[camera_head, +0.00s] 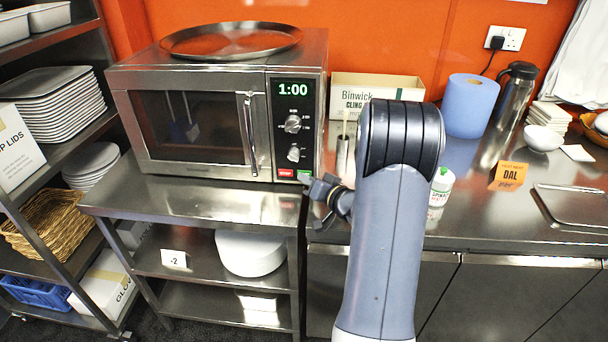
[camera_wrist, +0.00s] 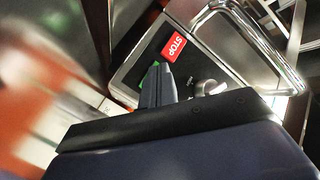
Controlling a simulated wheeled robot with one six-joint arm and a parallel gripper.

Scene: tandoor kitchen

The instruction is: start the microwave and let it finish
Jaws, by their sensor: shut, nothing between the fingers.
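The microwave (camera_head: 195,120) stands on a steel shelf unit at the left, its door shut. Its green display (camera_head: 293,90) reads 1:00. Two knobs sit below it, with a red button (camera_head: 286,173) and a green button (camera_head: 304,175) at the bottom of the panel. My gripper (camera_head: 310,187) is shut and empty, close to the green button. In the wrist view, the fingertips (camera_wrist: 160,70) overlap part of the green button (camera_wrist: 149,78). The red button, marked STOP, shows clear of them (camera_wrist: 174,47). I cannot tell whether the fingertips touch the green button.
The door handle (camera_head: 250,135) stands out left of the panel. A round tray (camera_head: 231,40) lies on top of the microwave. A cling film box (camera_head: 376,88), blue paper roll (camera_head: 470,105) and steel flask (camera_head: 513,92) stand on the counter to the right.

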